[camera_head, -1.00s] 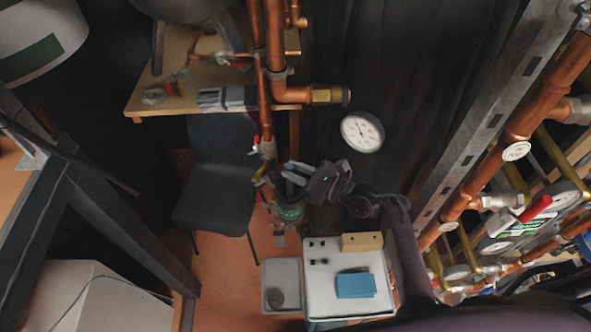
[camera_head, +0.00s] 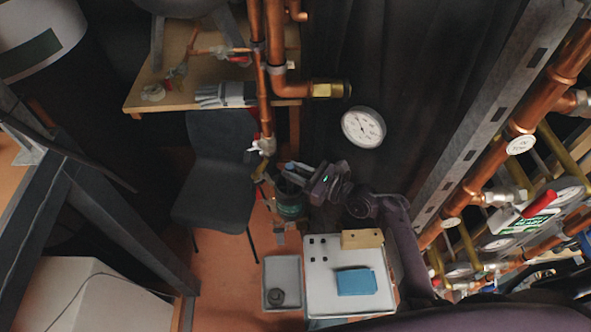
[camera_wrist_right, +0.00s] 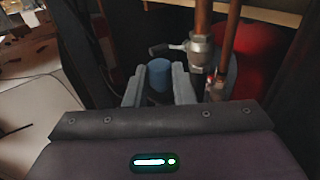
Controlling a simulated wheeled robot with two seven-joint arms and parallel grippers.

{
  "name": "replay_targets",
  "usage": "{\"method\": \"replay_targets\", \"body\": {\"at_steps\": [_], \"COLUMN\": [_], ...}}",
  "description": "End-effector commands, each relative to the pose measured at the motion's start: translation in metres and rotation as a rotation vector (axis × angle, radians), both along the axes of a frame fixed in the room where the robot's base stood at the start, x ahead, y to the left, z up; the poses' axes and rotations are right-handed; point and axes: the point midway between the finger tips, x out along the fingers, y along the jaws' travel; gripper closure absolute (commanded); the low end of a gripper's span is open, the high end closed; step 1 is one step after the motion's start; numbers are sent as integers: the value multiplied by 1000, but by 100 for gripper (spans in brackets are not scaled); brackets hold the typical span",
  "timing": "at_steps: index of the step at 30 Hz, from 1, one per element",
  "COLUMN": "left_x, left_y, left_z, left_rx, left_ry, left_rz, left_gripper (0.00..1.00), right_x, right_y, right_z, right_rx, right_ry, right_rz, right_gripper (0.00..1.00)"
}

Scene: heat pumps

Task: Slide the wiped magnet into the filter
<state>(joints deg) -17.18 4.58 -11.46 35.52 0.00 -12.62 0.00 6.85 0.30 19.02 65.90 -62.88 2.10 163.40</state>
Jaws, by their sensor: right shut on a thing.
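My right gripper (camera_head: 286,173) is at the top of the filter (camera_head: 290,208), a dark greenish cylinder on the copper pipe. In the right wrist view, the gripper (camera_wrist_right: 160,84) has a blue rounded piece (camera_wrist_right: 159,71) between its two grey fingers, which I take to be the magnet's top. A bit of blue also shows at the fingertips in the head view. The lower part of the magnet is hidden, so I cannot tell how far it sits in the filter. My left gripper is not in view.
A white cart top (camera_head: 325,295) holds a blue cloth (camera_head: 356,281) and a wooden block (camera_head: 362,238). A grey tray (camera_head: 283,272) with a dark round part is beside it. A copper pipe (camera_head: 265,105) with valves rises above the filter. A dark chair (camera_head: 215,175) stands left.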

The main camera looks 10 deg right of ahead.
Motion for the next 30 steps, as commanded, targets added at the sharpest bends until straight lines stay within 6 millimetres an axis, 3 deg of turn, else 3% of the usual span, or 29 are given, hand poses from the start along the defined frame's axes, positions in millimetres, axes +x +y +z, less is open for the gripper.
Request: {"method": "replay_targets", "body": {"at_steps": [14,30], "left_x": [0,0], "left_y": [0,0], "left_z": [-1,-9], "left_rx": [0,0], "left_ry": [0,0], "left_rz": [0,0], "left_gripper": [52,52], "right_x": [0,0], "right_y": [0,0], "right_z": [-1,-16], "right_rx": [1,1], "right_ry": [-1,-1], "right_rz": [0,0], "right_gripper": [100,100]}}
